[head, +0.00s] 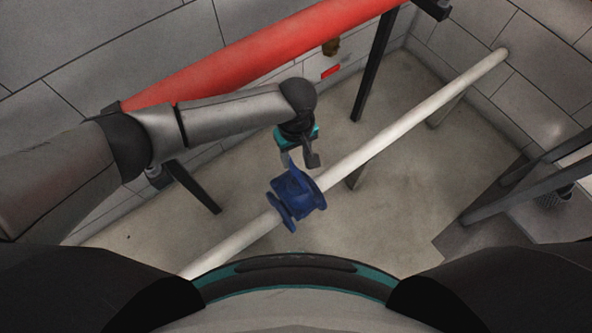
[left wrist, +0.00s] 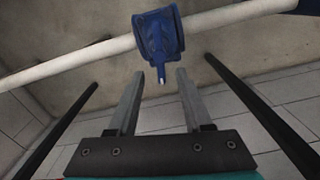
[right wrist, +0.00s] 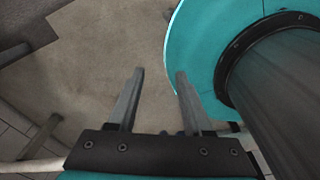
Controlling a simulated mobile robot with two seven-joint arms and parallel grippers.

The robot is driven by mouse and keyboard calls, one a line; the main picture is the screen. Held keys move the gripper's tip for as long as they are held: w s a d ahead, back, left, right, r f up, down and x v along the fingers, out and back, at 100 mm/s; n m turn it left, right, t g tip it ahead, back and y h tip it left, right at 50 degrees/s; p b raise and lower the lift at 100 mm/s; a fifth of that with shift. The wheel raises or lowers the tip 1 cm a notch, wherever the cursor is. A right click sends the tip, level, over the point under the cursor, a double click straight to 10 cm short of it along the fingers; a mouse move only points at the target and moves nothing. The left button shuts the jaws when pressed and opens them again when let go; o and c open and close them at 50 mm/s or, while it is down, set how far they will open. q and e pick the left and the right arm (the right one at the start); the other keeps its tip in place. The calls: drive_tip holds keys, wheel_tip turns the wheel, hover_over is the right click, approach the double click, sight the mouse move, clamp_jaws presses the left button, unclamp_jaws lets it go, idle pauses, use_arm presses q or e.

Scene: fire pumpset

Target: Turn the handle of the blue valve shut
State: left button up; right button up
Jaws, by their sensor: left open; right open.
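The blue valve (head: 296,194) sits on a white pipe (head: 400,129) in the head view. My left gripper (head: 300,162) is open just above and behind the valve. In the left wrist view the blue valve (left wrist: 158,36) is ahead of the open left gripper (left wrist: 160,74). A narrow stem with a light tip (left wrist: 161,76) points from the valve toward the gap between the fingers. I cannot make out a separate handle. My right gripper (right wrist: 157,74) is open and empty over bare floor in the right wrist view.
A thick red pipe (head: 260,50) runs along the wall behind my left arm. Dark supports (head: 376,65) hold it up. A dark metal frame (head: 520,180) stands at the right. The floor between the white pipe and that frame is clear.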

sight(296, 173)
use_arm(q)
wheel_tip(296, 173, down, 7)
drive_tip(key=b, duration=0.2)
drive_tip(key=shift+b, duration=0.4)
drive_tip(key=shift+f+b, duration=0.35)
drive_tip(key=shift+f, duration=0.45)
clamp_jaws()
use_arm(e)
drive_tip(key=shift+t, duration=0.3)
drive_tip(key=f, duration=0.1)
drive_tip(key=w+d+f, duration=0.1)
drive_tip(key=w+f, duration=0.1)
drive_tip(key=f, duration=0.1)
drive_tip(key=shift+w+d, duration=0.1)
drive_tip(key=shift+d, duration=0.25)
